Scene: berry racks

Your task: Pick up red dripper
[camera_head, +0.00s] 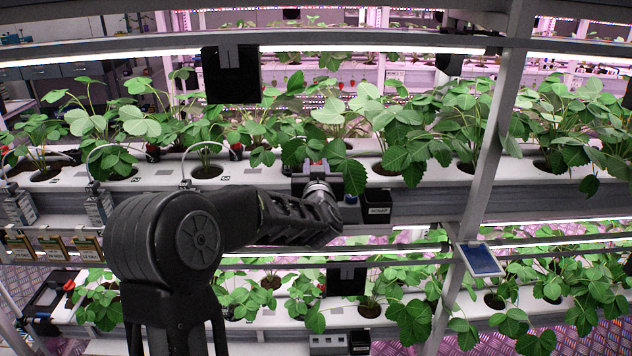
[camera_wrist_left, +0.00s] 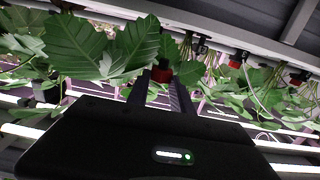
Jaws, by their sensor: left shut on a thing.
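My left gripper (camera_head: 325,172) reaches in from the left to the front edge of the upper white rack, partly hidden by leaves. In the left wrist view its two dark fingers (camera_wrist_left: 160,92) point up and are shut on a small red dripper (camera_wrist_left: 161,74) at their tips. Leaves hide part of the dripper, and I cannot tell whether it is clear of its holder. My right gripper is not in view.
Strawberry plants (camera_head: 400,125) fill the white rack (camera_head: 440,200) around my gripper. A slanted grey post (camera_head: 490,130) with a blue panel (camera_head: 480,259) stands to the right. A dark box (camera_head: 377,207) hangs just right of my gripper. A lower rack of plants runs below.

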